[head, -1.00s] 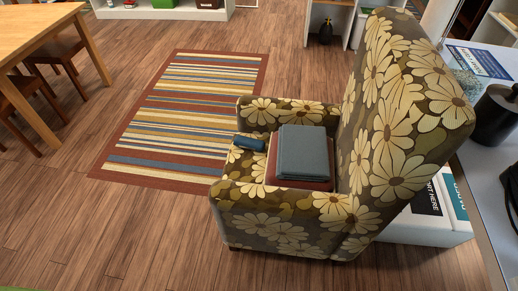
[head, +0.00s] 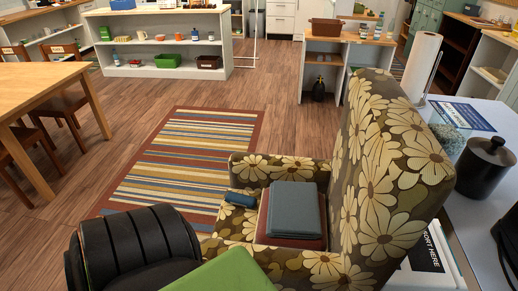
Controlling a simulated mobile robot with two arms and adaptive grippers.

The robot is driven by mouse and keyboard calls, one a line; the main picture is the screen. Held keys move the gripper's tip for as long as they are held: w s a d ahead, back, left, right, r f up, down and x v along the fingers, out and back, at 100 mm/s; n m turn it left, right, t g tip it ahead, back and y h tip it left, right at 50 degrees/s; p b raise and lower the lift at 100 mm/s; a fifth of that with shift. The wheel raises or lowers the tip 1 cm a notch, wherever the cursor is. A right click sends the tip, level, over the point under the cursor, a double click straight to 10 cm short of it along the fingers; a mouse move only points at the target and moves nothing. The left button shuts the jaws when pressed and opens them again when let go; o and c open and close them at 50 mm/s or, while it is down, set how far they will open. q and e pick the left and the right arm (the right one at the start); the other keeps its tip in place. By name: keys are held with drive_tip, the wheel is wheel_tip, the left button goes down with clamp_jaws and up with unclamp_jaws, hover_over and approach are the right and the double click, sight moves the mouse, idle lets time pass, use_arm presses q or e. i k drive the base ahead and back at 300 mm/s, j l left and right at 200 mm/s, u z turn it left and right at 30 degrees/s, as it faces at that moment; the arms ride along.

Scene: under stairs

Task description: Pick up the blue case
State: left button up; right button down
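The blue case (head: 240,199) is a small, dark blue, oblong case. It lies on the flowered armchair (head: 389,170), at the open front of the seat, just left of a folded grey-blue cloth (head: 293,208). The cloth lies on a reddish-brown cushion or cloth (head: 262,232). The case is fully visible, with nothing holding it. Neither of my grippers' fingers can be made out in the head view.
A black ribbed form and a green panel fill the lower foreground, hiding part of the chair's near side. A striped rug (head: 185,160) lies beyond the chair. A wooden table (head: 40,85) stands left; a white counter with a black jar (head: 485,167) stands right.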

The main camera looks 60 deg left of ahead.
sight(250, 202)
drive_tip(key=k+j+z, duration=0.15)
drive_tip(key=j, duration=0.3)
drive_tip(key=k+j+z, duration=0.15)
drive_tip(key=j, duration=0.25)
drive_tip(key=k+j+z, duration=0.1)
drive_tip(key=j, duration=0.3)
drive_tip(key=k+j+z, duration=0.15)
drive_tip(key=j, duration=0.25)
drive_tip(key=k+j+z, duration=0.15)
drive_tip(key=j, duration=0.2)
drive_tip(key=k, duration=0.05)
